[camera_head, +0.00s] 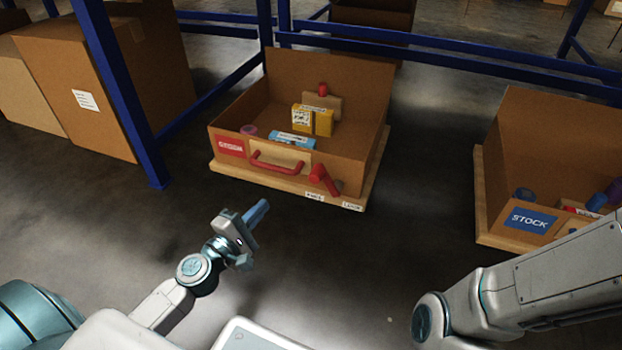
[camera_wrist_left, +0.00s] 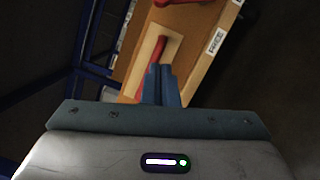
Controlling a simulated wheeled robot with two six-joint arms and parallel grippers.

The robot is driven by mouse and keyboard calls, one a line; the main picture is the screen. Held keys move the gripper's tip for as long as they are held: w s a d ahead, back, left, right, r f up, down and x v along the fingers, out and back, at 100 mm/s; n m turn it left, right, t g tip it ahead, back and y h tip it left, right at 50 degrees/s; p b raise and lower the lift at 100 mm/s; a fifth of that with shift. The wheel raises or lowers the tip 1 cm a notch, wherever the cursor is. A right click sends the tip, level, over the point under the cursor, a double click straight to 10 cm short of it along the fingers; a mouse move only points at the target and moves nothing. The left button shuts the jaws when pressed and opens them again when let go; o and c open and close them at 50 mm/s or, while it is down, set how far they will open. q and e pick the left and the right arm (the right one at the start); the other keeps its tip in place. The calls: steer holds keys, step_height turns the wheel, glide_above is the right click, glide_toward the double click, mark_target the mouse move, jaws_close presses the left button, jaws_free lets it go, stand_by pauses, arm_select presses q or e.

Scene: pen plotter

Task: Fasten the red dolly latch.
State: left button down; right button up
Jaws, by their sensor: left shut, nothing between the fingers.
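The red dolly latch (camera_head: 322,180) is a short lever at the front right of a cardboard bin on a wooden dolly (camera_head: 240,178). It leans up and to the left, above two white labels on the dolly edge; the right one seems to read LOCK (camera_head: 352,206). The left label reads FREE in the left wrist view (camera_wrist_left: 217,40). A red part at the top of that view looks like the latch (camera_wrist_left: 178,3). My left gripper (camera_head: 262,211) is shut and empty, apart from the bin, in front and left of the latch. My right gripper is out of view.
A red handle (camera_head: 276,167) sits on the bin's front, left of the latch. The bin holds a yellow box (camera_head: 312,120) and other items. A STOCK bin (camera_head: 532,219) stands right. A blue rack post (camera_head: 130,110) rises left. Floor between the bins is clear.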

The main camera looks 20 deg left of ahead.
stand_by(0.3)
arm_select(q)
steer(key=w+d+r+p, duration=0.2)
steer(key=w+d+p, duration=0.3)
steer(key=w+p, duration=0.4)
steer(key=shift+w+d, duration=0.3)
steer(key=shift+w, duration=0.25)
steer(key=shift+w+r, duration=0.1)
steer(key=shift+r, duration=0.05)
